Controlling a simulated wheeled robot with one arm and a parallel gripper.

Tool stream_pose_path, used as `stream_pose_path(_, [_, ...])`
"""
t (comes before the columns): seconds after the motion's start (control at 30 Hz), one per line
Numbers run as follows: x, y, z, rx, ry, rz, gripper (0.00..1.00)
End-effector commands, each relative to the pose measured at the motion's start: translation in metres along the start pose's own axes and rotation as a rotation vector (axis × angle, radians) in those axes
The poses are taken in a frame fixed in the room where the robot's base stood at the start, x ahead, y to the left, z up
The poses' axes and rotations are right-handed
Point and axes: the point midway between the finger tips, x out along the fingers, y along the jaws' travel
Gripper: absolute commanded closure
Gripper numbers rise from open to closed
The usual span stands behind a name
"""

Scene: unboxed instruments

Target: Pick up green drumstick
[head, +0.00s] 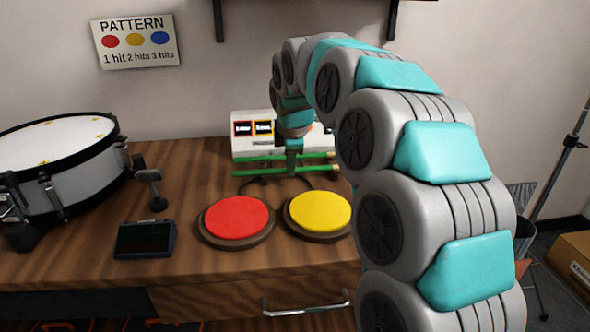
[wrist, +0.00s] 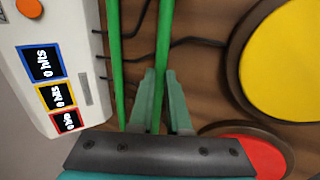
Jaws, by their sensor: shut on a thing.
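Two green drumsticks lie roughly side by side between the white box and the round pads. My gripper (head: 292,166) points down over them in the head view. In the wrist view its two fingers (wrist: 159,100) are shut on the green drumstick nearer the pads (wrist: 164,45), which also shows in the head view (head: 255,173). The other green drumstick (wrist: 115,55) is outside the fingers, on the box side; it also shows in the head view (head: 254,158). I cannot tell whether the held stick is clear of the table.
The white box (head: 275,122) with small screens stands behind the sticks. A red pad (head: 237,217) and a yellow pad (head: 319,210) are in front. A drum (head: 60,150) and a small dark device (head: 145,239) are at left on the wooden table (head: 190,185). Cables run by the sticks.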

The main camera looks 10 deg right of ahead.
Motion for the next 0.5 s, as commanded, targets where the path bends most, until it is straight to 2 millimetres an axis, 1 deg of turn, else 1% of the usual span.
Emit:
stream_pose_path(0.27, [-0.003, 0.002, 0.000, 0.000, 0.000, 0.000, 1.00])
stream_pose_path(0.5, [-0.018, 0.008, 0.000, 0.000, 0.001, 0.003, 1.00])
